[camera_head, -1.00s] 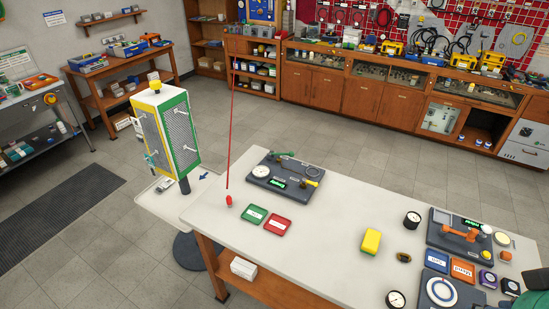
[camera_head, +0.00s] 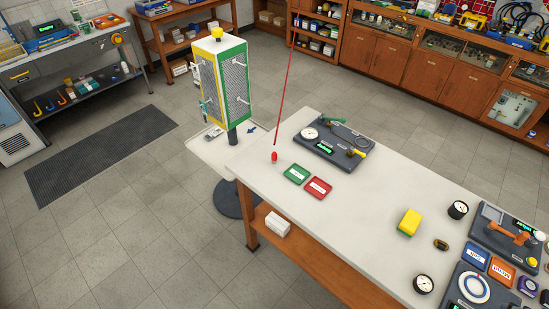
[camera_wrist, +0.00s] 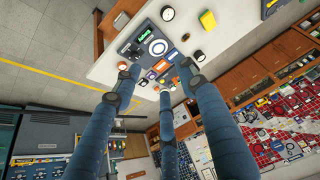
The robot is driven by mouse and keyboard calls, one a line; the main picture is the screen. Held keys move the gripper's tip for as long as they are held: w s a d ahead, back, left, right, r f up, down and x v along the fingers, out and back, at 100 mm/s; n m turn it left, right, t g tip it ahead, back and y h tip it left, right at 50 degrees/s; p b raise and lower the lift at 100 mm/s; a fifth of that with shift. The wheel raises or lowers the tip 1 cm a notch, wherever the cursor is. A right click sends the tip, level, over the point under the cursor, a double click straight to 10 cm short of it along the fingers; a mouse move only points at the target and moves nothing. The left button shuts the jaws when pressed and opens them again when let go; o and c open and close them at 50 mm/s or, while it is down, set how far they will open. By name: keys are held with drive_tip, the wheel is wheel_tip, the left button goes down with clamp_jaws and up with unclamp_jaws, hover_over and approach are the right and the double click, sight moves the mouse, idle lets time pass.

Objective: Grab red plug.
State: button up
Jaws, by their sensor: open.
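The red plug (camera_head: 274,157) is a small red piece standing on the white table (camera_head: 340,215) near its left end, in the head view. A thin red line runs up from it and out of the top of the picture. My gripper (camera_wrist: 160,80) shows only in the wrist view, with three dark blue fingers spread apart and nothing between them. It points toward the other end of the table, where the dial devices stand. I cannot make out the red plug in the wrist view.
A green tray (camera_head: 297,174) and a red tray (camera_head: 318,188) lie right of the plug. A dark gauge board (camera_head: 335,146) sits behind them. A yellow block (camera_head: 409,222) and several gauges stand further right. A perforated tower (camera_head: 222,80) stands left of the table. The table's front middle is clear.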

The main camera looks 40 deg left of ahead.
drive_tip(key=shift+r, duration=0.1)
